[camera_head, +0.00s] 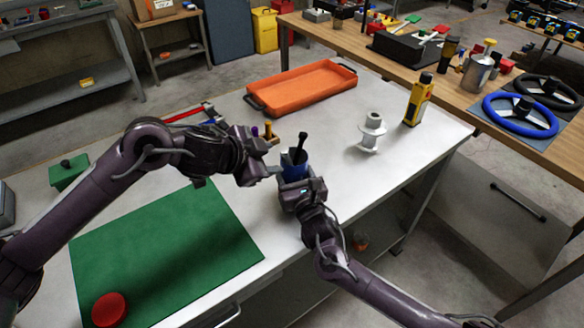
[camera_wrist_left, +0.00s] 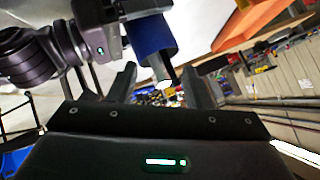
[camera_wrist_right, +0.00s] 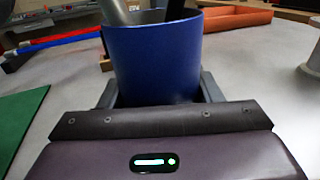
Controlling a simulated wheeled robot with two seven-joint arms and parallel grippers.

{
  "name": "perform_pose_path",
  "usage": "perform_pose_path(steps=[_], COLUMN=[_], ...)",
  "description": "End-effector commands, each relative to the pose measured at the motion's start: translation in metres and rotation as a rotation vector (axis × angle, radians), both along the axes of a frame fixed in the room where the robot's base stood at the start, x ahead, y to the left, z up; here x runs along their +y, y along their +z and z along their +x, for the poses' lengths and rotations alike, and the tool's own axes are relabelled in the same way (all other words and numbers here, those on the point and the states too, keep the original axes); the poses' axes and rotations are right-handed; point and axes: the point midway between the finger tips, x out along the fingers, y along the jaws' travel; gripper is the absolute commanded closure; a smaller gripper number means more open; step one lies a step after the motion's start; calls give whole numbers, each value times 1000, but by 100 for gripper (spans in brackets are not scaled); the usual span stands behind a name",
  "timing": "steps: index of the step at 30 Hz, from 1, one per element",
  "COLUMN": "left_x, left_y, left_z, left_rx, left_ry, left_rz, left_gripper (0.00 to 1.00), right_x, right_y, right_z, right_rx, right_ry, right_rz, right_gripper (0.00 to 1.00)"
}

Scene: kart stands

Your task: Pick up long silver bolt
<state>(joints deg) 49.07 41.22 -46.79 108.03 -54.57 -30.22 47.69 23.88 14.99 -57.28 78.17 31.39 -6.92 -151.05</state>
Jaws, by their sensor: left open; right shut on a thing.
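A blue cup (camera_head: 295,172) is held upright between the fingers of my right gripper (camera_head: 292,187), above the white table. In the right wrist view the cup (camera_wrist_right: 152,62) fills the space between the fingers. A silver shaft (camera_wrist_right: 115,12), perhaps the long silver bolt, and a dark shaft (camera_wrist_right: 175,10) rise from it; their tops are cut off. In the head view a black-headed piece (camera_head: 301,143) sticks up from the cup. My left gripper (camera_head: 275,170) is open beside the cup's rim. In the left wrist view the cup (camera_wrist_left: 150,36) lies beyond its fingers, with a small bright end near them.
An orange tray (camera_head: 303,88) lies at the back of the table. A white spool-like part (camera_head: 372,132) and a yellow-black tool (camera_head: 419,100) stand to the right. A green mat (camera_head: 165,250) with a red disc (camera_head: 109,309) lies at front left.

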Motion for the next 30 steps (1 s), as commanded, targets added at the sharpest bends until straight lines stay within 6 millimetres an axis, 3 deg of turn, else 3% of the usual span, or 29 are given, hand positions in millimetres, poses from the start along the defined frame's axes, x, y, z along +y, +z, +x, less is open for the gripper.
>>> perform_pose_path(steps=[8,18,25,30], left_x=[-35,-59,-63,-60], left_y=[9,22,25,22], left_z=[-1,-44,-73,-66], left_rx=[-397,-611,-607,-599], left_ry=[-184,-410,-510,-527], left_rz=[577,1360,1662,1726], left_gripper=[55,55,55,55], right_x=[0,0,0,0], right_y=[-1,-1,-1,-1], right_z=[0,0,0,0], right_rx=[1,1,2,2], right_ry=[1,1,0,0], right_rz=[0,-1,-2,-2], right_gripper=[65,65,65,65])
